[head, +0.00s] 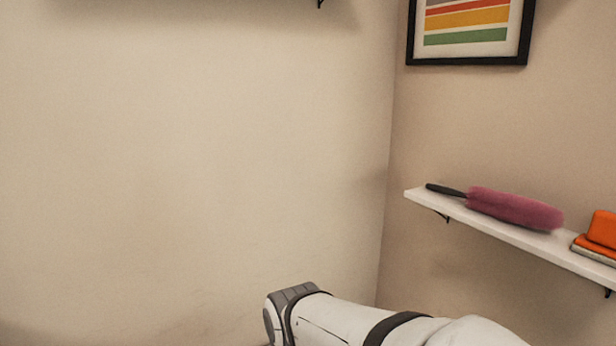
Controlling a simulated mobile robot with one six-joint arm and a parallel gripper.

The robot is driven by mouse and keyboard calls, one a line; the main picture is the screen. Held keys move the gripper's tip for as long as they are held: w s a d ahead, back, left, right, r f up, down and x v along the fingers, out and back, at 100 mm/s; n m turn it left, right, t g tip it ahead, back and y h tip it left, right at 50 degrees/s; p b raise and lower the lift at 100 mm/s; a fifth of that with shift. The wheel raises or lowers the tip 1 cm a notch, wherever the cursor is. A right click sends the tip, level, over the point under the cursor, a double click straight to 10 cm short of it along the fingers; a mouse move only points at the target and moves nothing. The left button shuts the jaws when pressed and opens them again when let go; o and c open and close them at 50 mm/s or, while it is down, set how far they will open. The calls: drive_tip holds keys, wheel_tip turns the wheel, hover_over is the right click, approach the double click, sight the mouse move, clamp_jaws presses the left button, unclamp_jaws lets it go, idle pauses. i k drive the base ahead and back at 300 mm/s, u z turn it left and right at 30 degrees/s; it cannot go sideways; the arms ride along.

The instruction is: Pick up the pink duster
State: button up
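The pink duster (515,208) lies on a white wall shelf (480,222) at the right in the head view. Its fluffy pink head points right and its black handle (445,190) points left, near the shelf's left end. Part of my white arm shows at the bottom, below and to the left of the shelf, apart from the duster. My gripper is not in view.
Orange items (601,230) sit on the shelf just right of the duster, cut off by the picture edge. Dark brackets hold the shelf. A framed striped picture (468,22) hangs above. The left wall is bare.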

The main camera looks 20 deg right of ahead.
sight(514, 209)
drive_tip(key=z, duration=0.65)
drive_tip(key=i, duration=1.25)
drive_tip(key=z, duration=1)
drive_tip(key=k, duration=0.7)
drive_tip(key=z, duration=0.2)
drive_tip(key=i, duration=0.75)
drive_tip(key=u, duration=0.1)
